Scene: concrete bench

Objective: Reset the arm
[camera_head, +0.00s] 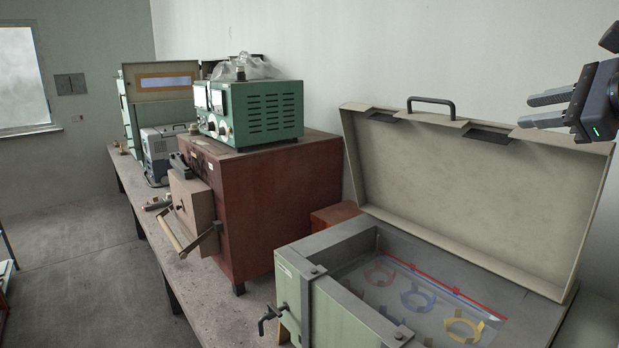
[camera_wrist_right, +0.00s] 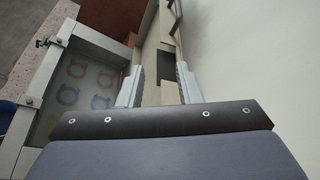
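My right gripper (camera_head: 541,109) is at the upper right of the head view, raised in front of the open lid of the green box. Its two fingers are apart with nothing between them. In the right wrist view the fingers (camera_wrist_right: 161,92) are also spread, with the lid and the wall beyond them. My left gripper is not in view.
A green box (camera_head: 332,316) with a raised beige lid (camera_head: 460,185) stands at the lower right; coloured ring shapes lie inside. A red-brown furnace (camera_head: 285,205) carries a green instrument (camera_head: 262,112). The bench (camera_head: 215,304) has a narrow clear strip in front. Free space surrounds the gripper.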

